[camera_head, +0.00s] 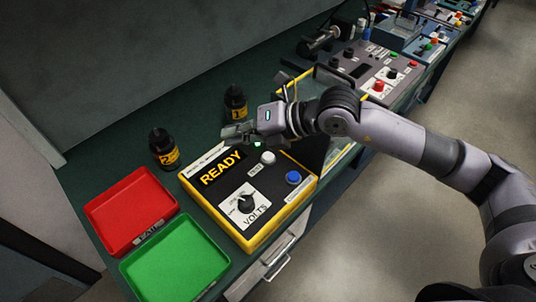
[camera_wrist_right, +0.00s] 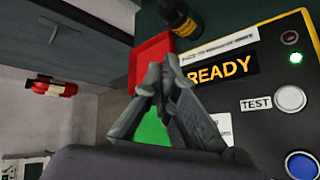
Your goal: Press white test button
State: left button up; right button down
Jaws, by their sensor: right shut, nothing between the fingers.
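The white test button (camera_head: 268,157) sits on the top panel of the yellow and black tester box (camera_head: 257,230), beside a TEST label. In the right wrist view the white button (camera_wrist_right: 290,98) is at the right, below a lit green lamp (camera_wrist_right: 296,57). The display reads READY (camera_head: 221,168). My right gripper (camera_head: 235,131) is shut and empty, above the far part of the box. In the wrist view its fingertips (camera_wrist_right: 168,72) meet to the left of the button, apart from it. My left gripper is not in view.
A blue button (camera_head: 293,177) and a volts dial (camera_head: 246,203) share the panel. A red tray (camera_head: 131,207) and a green tray (camera_head: 176,262) lie to the left. Two dark bottles (camera_head: 163,147) (camera_head: 235,101) stand behind the box. More equipment (camera_head: 378,75) fills the bench at the back right.

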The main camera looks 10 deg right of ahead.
jog(key=w+d+f+m+t+h, duration=0.1)
jog(key=w+d+f+h, duration=0.1)
jog(key=w+d+h, duration=0.3)
jog(key=d, duration=0.4)
jog(key=shift+f+t, duration=0.25)
jog(key=shift+t, duration=0.05)
jog(key=shift+d, duration=0.1)
jog(key=b, duration=0.3)
send_over(271, 154)
notch_tip(271, 154, down, 8)
jog(key=shift+r, duration=0.15)
jog(key=shift+f+b, duration=0.55)
jog(key=shift+b, duration=0.3)
jog(key=shift+f+b, duration=0.4)
jog(key=shift+b, duration=0.35)
